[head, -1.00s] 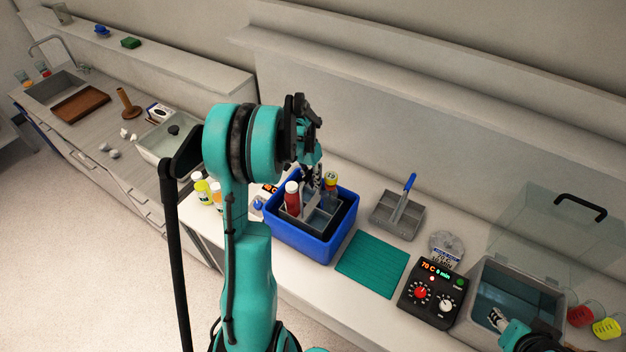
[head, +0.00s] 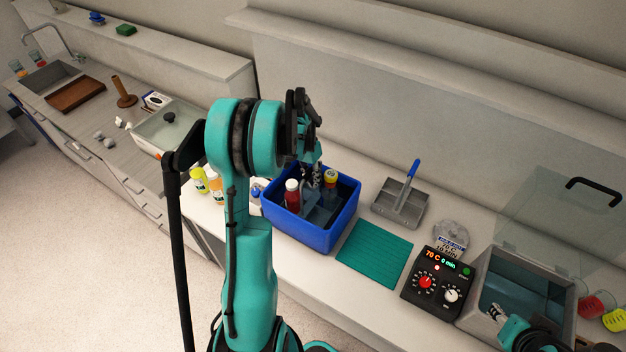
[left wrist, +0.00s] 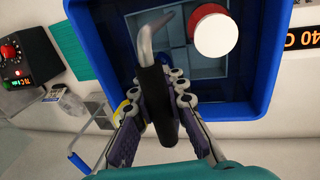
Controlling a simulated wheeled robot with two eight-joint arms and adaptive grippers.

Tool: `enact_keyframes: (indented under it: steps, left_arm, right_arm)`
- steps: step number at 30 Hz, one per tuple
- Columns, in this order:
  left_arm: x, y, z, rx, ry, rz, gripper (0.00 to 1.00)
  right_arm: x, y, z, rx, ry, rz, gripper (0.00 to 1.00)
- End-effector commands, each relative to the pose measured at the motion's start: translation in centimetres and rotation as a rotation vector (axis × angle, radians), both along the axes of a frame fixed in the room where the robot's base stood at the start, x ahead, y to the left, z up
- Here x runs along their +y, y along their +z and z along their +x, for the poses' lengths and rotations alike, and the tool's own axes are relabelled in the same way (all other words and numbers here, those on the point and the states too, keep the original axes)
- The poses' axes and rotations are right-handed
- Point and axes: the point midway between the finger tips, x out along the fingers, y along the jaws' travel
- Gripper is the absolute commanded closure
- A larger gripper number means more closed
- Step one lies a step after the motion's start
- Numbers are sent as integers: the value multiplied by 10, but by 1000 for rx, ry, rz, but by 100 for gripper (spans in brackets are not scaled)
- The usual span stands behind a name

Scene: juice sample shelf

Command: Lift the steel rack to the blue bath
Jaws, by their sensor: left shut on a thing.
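The steel rack (head: 322,217) sits low inside the blue bath (head: 301,229), with its lower part hidden. It carries a red bottle with a white cap (head: 292,198) and a yellow-capped bottle (head: 330,180). My left gripper (head: 312,176) is above the bath. In the left wrist view, my left gripper (left wrist: 160,112) is shut on the rack's black handle (left wrist: 153,92), whose bent steel rod (left wrist: 146,38) shows beyond it. The white cap (left wrist: 222,35) is beside the handle. My right gripper (head: 495,313) is at the grey heated bath (head: 482,285); its jaw state is unclear.
A green mat (head: 374,253) lies bare right of the blue bath. Behind it is a grey tray with a blue-handled tool (head: 401,205). A control box (head: 437,283) reads 70 C, 0 min. Small bottles (head: 215,187) stand left of the blue bath.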

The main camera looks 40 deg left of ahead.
Motion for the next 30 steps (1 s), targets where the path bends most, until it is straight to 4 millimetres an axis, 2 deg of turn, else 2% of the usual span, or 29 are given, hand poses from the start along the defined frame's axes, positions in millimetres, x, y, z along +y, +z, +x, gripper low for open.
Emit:
enact_keyframes:
  steps: [26,27,30]
  left_arm:
    - [0,-2,0,0,0,-1,100]
    - [0,-2,0,0,0,-1,84]
    - [0,-2,0,0,0,0,63]
  right_arm:
    - [0,-3,0,0,0,0,60]
    - [0,-3,0,0,0,0,60]
    - [0,-3,0,0,0,0,60]
